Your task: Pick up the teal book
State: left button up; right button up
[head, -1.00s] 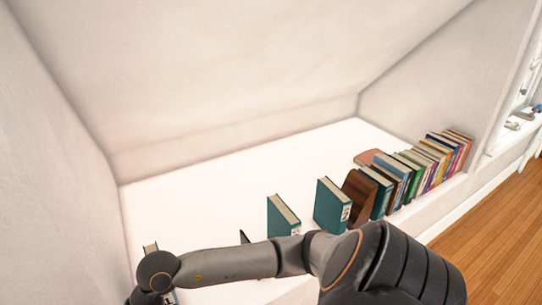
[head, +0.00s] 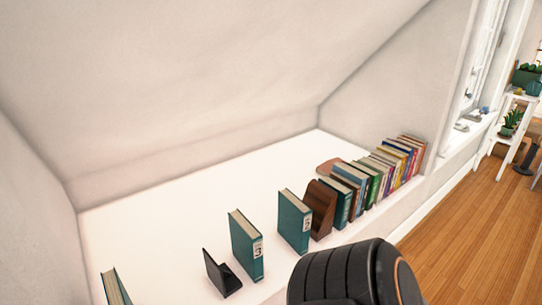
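Several teal books show on the white ledge. One teal book (head: 246,246) stands upright near the front edge with a "3" label on its spine. A second teal book (head: 294,222) stands upright to its right, also labelled. A third teal book (head: 116,288) is at the lower left, cut off by the picture's bottom edge. Another teal-spined book (head: 343,203) stands in the row beyond the brown wooden bookend. I cannot tell which one the task means. Neither gripper is in view; only a dark part of my arm shows at the bottom.
A black bookend (head: 221,273) stands left of the labelled books. A brown wooden bookend (head: 320,209) stands against the row of mixed books (head: 385,170). The white ledge (head: 190,215) is bare behind them. A sloped ceiling hangs over it. Wooden floor (head: 470,210) and plants lie right.

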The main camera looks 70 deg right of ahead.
aim_at(295, 217)
jog(key=i+z, duration=0.1)
jog(key=z, duration=0.3)
jog(key=i+z, duration=0.1)
jog(key=z, duration=2.05)
